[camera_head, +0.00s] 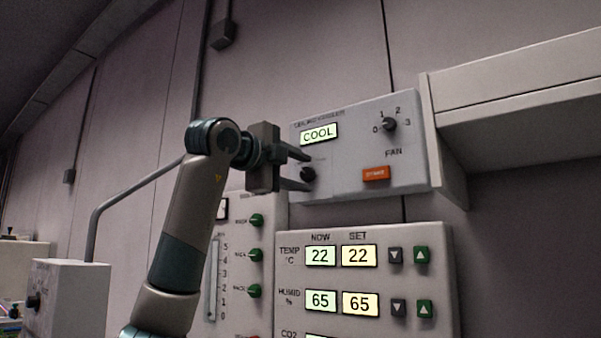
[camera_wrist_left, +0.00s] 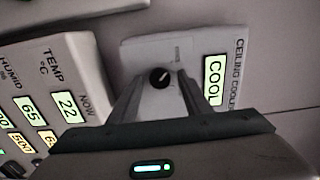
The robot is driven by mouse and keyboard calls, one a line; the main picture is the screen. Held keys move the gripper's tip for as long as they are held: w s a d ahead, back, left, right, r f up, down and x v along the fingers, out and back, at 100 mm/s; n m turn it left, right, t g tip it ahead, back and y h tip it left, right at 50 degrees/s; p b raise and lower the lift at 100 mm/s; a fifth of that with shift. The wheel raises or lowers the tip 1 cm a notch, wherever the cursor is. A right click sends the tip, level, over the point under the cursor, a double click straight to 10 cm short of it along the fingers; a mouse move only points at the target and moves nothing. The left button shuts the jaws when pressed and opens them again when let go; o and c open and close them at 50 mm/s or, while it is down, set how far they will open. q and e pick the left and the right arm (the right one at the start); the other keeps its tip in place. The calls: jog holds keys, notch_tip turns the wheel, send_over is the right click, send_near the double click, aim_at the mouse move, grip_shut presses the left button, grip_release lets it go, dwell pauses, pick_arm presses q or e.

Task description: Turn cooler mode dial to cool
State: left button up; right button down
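The ceiling cooler panel (camera_head: 345,165) is a pale box on the wall, and its lit display (camera_head: 318,133) reads COOL. The black mode dial (camera_head: 308,174) sits below the display. In the left wrist view the dial (camera_wrist_left: 160,77) shows between and just beyond the fingertips, with a light pointer mark on it. My left gripper (camera_head: 309,171) is at the panel with its fingers apart, one above and one below the dial. I cannot tell whether either finger touches the dial. My right gripper is in neither view.
Below is a climate panel (camera_head: 440,270) with TEMP and HUMID readouts. A pale shelf-like housing (camera_head: 520,92) juts out at right.

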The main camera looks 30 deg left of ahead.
pick_arm(q)
jog(key=shift+s, duration=0.4)
jog(key=s+a+b, duration=0.2)
jog(key=s+b, duration=0.1)
jog(key=s, duration=1.3)
jog(key=shift+s+a, duration=0.2)
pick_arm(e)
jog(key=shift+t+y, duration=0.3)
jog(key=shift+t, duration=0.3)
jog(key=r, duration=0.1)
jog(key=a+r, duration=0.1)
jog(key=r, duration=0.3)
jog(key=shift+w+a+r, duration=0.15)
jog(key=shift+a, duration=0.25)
